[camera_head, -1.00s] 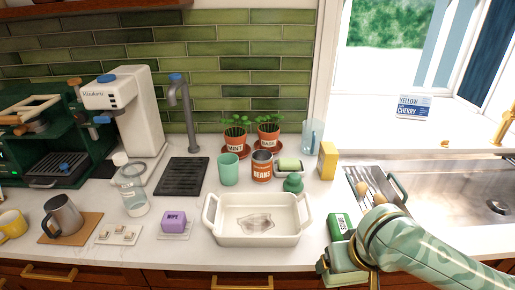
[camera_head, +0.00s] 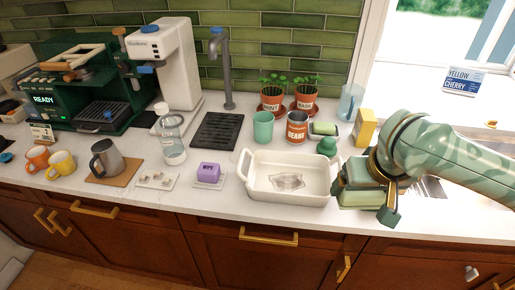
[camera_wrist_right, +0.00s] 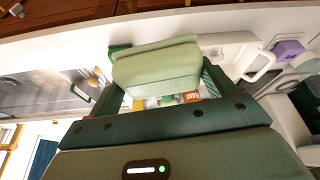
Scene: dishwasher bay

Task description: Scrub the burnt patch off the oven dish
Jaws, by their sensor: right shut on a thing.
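The white oven dish (camera_head: 262,193) stands on the counter, with a grey-brown burnt patch (camera_head: 288,182) on its floor. My right gripper (camera_head: 366,192) is at the dish's right end and covers its right handle from view. It is shut on a pale green block, which shows large between the dark green fingers in the right wrist view (camera_wrist_right: 155,68). I cannot tell whether the block touches the dish or counter. A pale green sponge-like block (camera_head: 325,128) lies behind the dish, near a round green knobbed thing (camera_head: 326,147). My left gripper is not in view.
A beans can (camera_head: 296,129), a green cup (camera_head: 263,127) and a yellow box (camera_head: 365,127) stand behind the dish. A purple block (camera_head: 209,172) lies left of it. Bare counter runs in front of the dish. The green box by the gripper is mostly hidden.

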